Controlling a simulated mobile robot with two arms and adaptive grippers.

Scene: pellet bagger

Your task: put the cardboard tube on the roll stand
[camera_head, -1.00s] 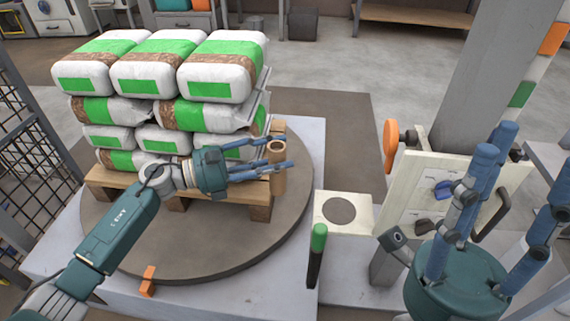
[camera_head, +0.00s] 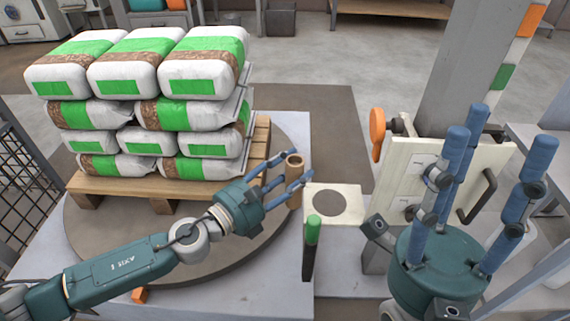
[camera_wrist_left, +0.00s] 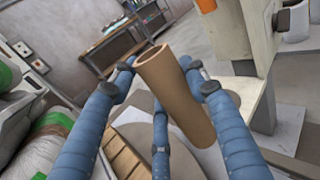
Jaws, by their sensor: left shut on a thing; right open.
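The brown cardboard tube (camera_head: 294,182) is held roughly upright in my left gripper (camera_head: 287,180), which is shut on it. The hollow top end is open and faces up. In the left wrist view the tube (camera_wrist_left: 178,95) sits between the blue fingers. Just right of the tube is a pale square plate (camera_head: 351,191) with a dark round area. A dark post with a green top (camera_head: 312,240) stands in front of the plate. I cannot tell for sure which part is the roll stand. My right gripper (camera_head: 492,140) is open and empty at the right, fingers pointing up.
Stacked white and green bags (camera_head: 195,80) sit on a wooden pallet (camera_head: 130,185) at the left, on a round turntable (camera_head: 95,240). A cream panel (camera_head: 420,170) with a black handle and an orange knob (camera_head: 377,134) stands behind the right gripper, beside a grey column (camera_head: 465,60).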

